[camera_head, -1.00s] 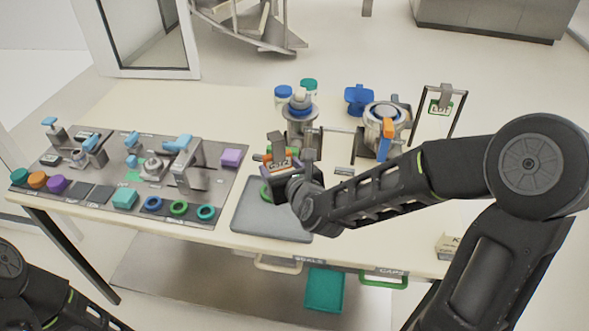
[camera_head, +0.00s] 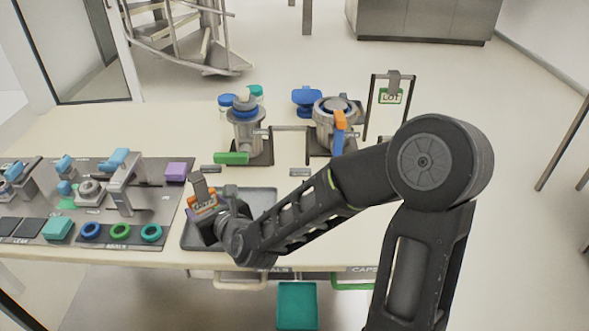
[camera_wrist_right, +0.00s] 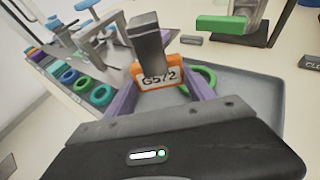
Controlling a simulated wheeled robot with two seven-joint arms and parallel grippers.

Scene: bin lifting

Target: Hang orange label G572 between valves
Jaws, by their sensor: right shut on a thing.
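The orange-framed label G572 (camera_head: 203,208) has a grey clip on top. It also shows in the right wrist view (camera_wrist_right: 160,80), its text facing the camera. My right gripper (camera_head: 209,216) is shut on it and holds it over the left part of the grey tray. In the wrist view the purple fingertips (camera_wrist_right: 162,93) sit at either side of the label. My left gripper is out of view.
The grey tray (camera_head: 262,204) holds a green ring (camera_wrist_right: 207,77). A stand (camera_head: 370,105) with a green LOT label (camera_head: 391,96) is right of the valves. A crowded fixture board (camera_head: 170,203) lies left.

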